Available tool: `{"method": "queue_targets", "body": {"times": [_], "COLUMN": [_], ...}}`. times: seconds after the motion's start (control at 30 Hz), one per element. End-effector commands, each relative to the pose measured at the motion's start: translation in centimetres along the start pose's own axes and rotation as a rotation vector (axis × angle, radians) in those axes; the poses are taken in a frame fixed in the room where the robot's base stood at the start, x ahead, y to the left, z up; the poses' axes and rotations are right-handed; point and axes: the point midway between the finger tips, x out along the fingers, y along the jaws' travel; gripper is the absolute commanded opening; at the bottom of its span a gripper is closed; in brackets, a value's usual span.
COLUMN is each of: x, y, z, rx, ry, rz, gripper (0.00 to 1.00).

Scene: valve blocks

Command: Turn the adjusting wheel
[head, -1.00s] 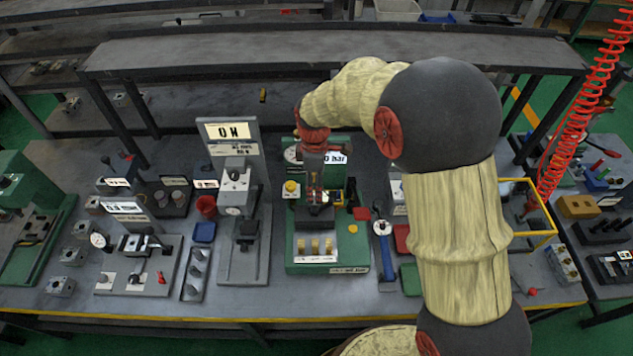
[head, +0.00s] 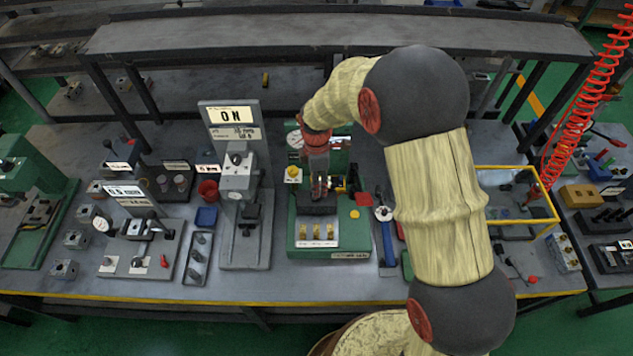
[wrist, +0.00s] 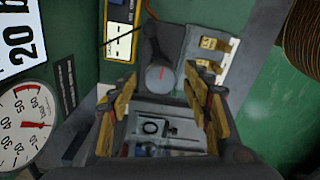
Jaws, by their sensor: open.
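The green station (head: 300,250) stands at the middle of the bench in the head view, with yellow valve parts on its front plate. In the wrist view a dark grey rounded knob (wrist: 160,75) with a red mark shows between my fingertips. It looks like the adjusting wheel, but I cannot tell for sure. My gripper (head: 319,188) points down over the station. Its two fingers also show in the wrist view (wrist: 160,84), apart on either side of the knob, with a gap to it visible. In the head view my gripper hides the knob.
A round pressure gauge (wrist: 25,125) is on the station, left in the wrist view. The tall grey press (head: 240,185) stands close left of the station. A blue-handled tool (head: 387,240) lies right of it. A yellow frame (head: 515,220) stands farther right.

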Motion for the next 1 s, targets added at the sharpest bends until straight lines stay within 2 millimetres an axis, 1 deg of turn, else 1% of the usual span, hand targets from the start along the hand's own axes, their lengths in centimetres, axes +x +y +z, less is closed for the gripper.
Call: {"method": "queue_targets", "body": {"times": [0.27, 1.0], "x": [0.14, 0.11], "y": [0.02, 0.04], "z": [0.00, 0.00], "rx": [0.000, 0.001], "ry": [0.000, 0.000], "rz": [0.001, 0.001], "gripper": [0.49, 0.07]}}
